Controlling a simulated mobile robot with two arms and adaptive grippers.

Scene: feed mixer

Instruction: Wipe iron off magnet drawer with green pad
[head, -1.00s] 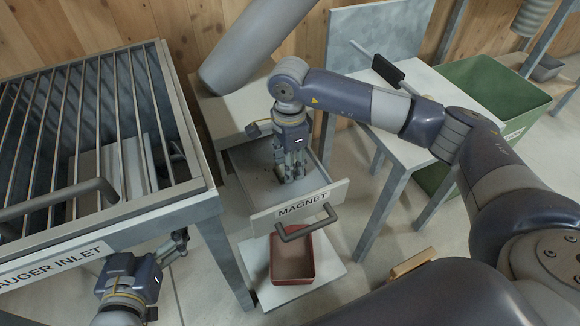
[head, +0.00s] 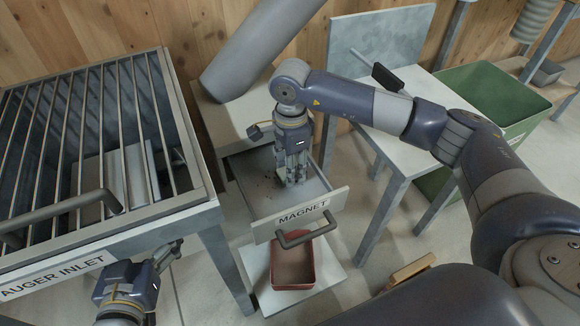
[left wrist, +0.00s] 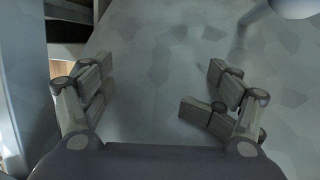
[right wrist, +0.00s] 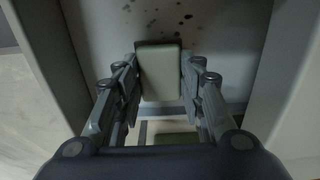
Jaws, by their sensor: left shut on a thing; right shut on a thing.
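The magnet drawer (head: 255,203) is pulled out, its front labelled MAGNET. Dark iron specks (head: 262,184) lie on its floor and also show in the right wrist view (right wrist: 180,17). My right gripper (head: 292,180) points down inside the drawer. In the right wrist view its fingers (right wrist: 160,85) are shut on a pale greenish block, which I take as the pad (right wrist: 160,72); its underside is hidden. My left gripper (head: 172,250) is low by the auger inlet stand. In the left wrist view its fingers (left wrist: 162,90) stand wide apart, with nothing visible between them.
A red bin (head: 292,268) sits on the shelf below the drawer. The grated auger inlet (head: 85,225) stands at left. A side table (head: 420,85) with a dark-headed tool (head: 388,77) and a green bin (head: 490,85) are at right. The drawer walls closely flank my right gripper.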

